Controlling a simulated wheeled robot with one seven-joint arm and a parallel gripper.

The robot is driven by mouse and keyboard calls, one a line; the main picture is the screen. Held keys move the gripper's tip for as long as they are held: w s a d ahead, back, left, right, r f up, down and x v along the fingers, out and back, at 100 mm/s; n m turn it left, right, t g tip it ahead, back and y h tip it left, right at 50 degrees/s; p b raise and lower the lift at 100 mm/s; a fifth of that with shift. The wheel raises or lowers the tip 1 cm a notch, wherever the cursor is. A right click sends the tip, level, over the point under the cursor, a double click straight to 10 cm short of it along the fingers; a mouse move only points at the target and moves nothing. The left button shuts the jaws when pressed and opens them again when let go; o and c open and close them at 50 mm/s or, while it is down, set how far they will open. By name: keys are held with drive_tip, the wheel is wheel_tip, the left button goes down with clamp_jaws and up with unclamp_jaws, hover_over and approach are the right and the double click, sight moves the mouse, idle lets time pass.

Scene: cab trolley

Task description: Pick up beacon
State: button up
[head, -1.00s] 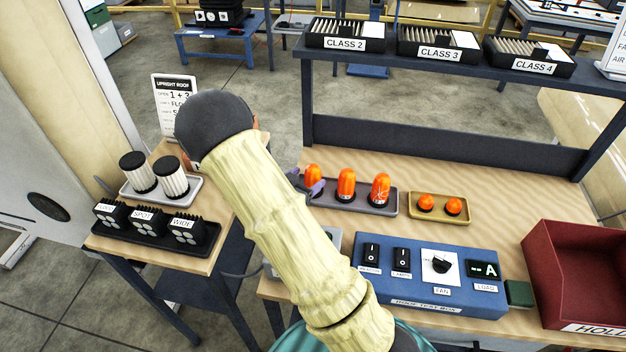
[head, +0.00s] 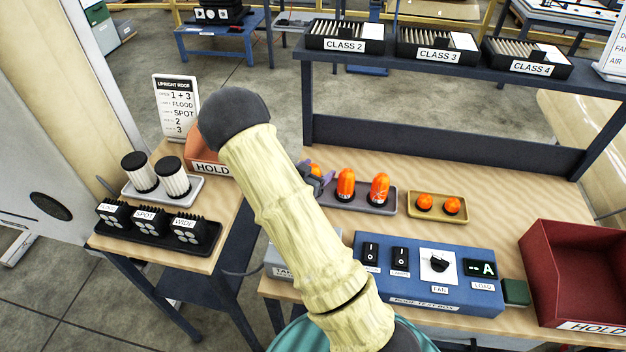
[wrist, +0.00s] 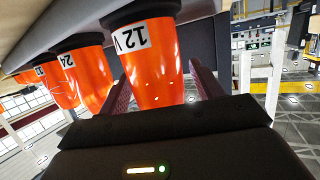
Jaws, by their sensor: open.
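Three tall orange beacons with black bases stand in a row on a grey tray (head: 375,208); the middle beacon (head: 346,186) and right beacon (head: 380,190) show clearly. The left beacon (head: 315,169) is partly hidden behind my gripper (head: 318,182). In the wrist view, which is upside down, this beacon (wrist: 153,75) bears a "12 V" label. My gripper (wrist: 163,92) is open, with one finger on each side of it. I cannot tell whether the fingers touch it. The neighbouring beacon (wrist: 88,80) has a label reading "24".
A yellow tray (head: 438,217) with two small orange beacons sits right of the grey tray. A blue test box (head: 425,290) is in front, and a red bin (head: 575,275) at right. A dark shelf (head: 440,75) with class boxes rises behind.

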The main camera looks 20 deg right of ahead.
drive_tip(key=shift+c, duration=0.5)
drive_tip(key=c, duration=1.1)
wheel_tip(320, 180, up, 10)
